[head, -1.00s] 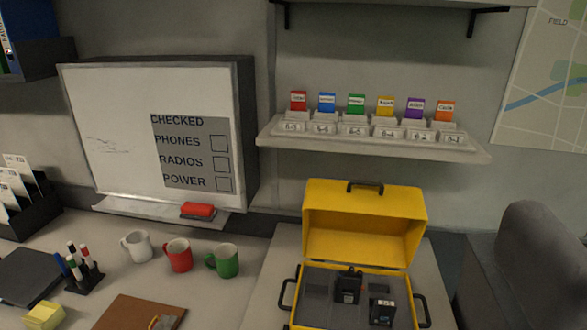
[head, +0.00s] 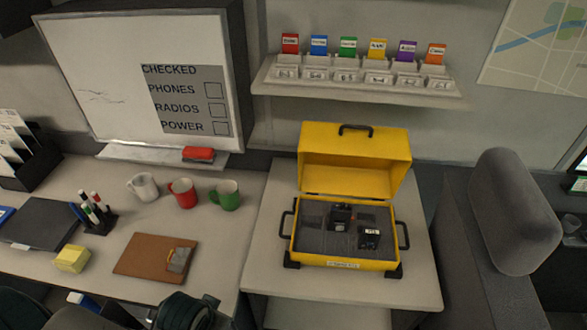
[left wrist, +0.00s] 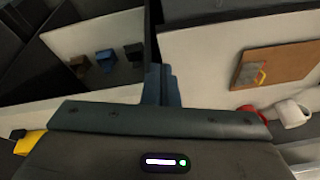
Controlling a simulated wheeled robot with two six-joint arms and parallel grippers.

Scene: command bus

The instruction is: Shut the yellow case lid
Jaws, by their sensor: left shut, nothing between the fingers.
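The yellow case (head: 345,264) stands on the right-hand table with its yellow lid (head: 355,160) raised upright at the back, so the case is open. A dark handle sits on the lid's top edge. Inside, dark foam holds two black devices (head: 341,216), (head: 370,237). My left gripper (left wrist: 160,82) shows in the left wrist view with its fingers together and nothing between them. In the head view, dark arm parts show at the bottom edge, left of the case and apart from it; the fingertips cannot be made out there. My right gripper is in neither view.
On the left desk are white, red and green mugs (head: 228,195), a brown clipboard (head: 140,258), a yellow block (head: 72,259) and a pen holder (head: 102,221). A shelf (head: 360,92) hangs above the case. A grey chair (head: 510,210) stands at the right.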

